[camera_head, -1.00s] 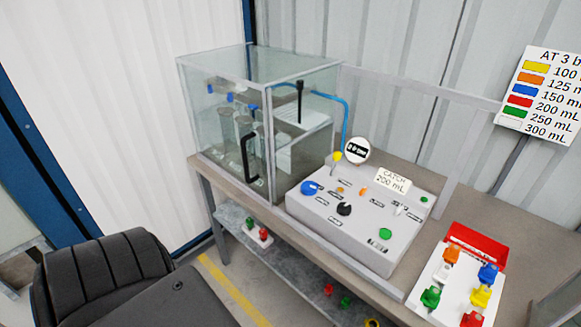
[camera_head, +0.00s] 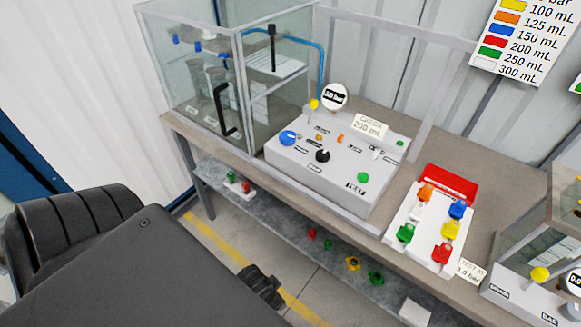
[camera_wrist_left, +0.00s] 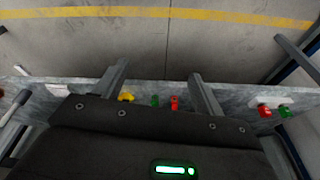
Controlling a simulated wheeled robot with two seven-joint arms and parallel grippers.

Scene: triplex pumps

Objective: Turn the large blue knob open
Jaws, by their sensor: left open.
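The large blue knob (camera_head: 287,138) sits at the left end of the sloped top of a light grey control box (camera_head: 310,178) on the workbench. A black knob (camera_head: 322,156) and a yellow knob (camera_head: 314,104) are near it. My left gripper (camera_head: 262,288) shows in the head view low in front of the bench, well apart from the blue knob. In the left wrist view its two fingers (camera_wrist_left: 160,82) are spread with nothing between them. The knob does not show in the wrist view. My right gripper is not in view.
A glass case (camera_head: 225,85) with a black handle stands left of the control box. A tray (camera_head: 408,215) with several coloured parts stands to the right. A lower shelf (camera_head: 285,235) holds loose coloured parts. Another station (camera_head: 530,295) is at the right edge.

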